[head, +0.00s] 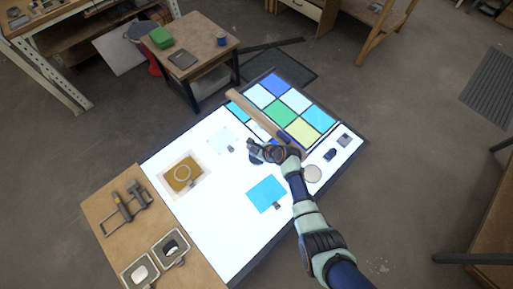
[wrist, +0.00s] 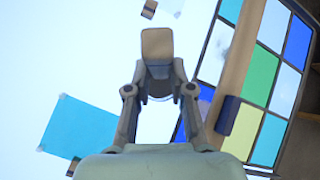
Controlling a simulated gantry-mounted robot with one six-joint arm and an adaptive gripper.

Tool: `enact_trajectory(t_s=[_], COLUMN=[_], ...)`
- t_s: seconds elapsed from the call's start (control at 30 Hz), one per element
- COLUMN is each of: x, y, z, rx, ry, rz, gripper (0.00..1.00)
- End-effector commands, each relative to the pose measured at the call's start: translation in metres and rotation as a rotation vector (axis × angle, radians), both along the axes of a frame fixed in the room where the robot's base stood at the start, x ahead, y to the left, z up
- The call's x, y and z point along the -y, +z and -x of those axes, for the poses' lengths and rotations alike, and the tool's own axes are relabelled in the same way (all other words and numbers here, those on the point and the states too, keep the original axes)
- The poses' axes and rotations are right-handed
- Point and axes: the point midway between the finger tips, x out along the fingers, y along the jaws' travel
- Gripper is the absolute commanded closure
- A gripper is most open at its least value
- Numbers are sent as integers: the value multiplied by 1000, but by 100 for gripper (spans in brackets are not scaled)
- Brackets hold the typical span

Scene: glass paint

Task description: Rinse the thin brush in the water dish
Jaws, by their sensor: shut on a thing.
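My gripper (wrist: 160,72) is shut on a beige block-like piece (wrist: 157,44). It may be the grip of the thin brush; no bristles show, so I cannot tell. In the head view my gripper (head: 256,152) is over the middle of the bright light table, left of the long wooden bar. A round pale dish (head: 312,173) lies on the light table to the right of my wrist. I cannot tell which holds water.
A rack with dark-handled tools (head: 125,205) stands on the wooden side board (head: 100,222). A cyan sheet (head: 266,192) and an amber sheet (head: 183,174) lie on the light table (head: 225,235).

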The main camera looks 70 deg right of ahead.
Motion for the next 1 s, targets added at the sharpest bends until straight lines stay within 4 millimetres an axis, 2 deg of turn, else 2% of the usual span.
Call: enact_trajectory(t_s=[0.03, 0.13, 0.43, 0.8, 1.0], x=[-1, -3, -4, -4, -4], y=[8, 14, 19, 60, 59], z=[-1, -1, -2, -2, -2], rx=[0, 0, 0, 0, 0], ry=[0, 0, -1, 0, 0], rz=[0, 0, 1, 0, 0], gripper=[100, 100, 100, 100, 100])
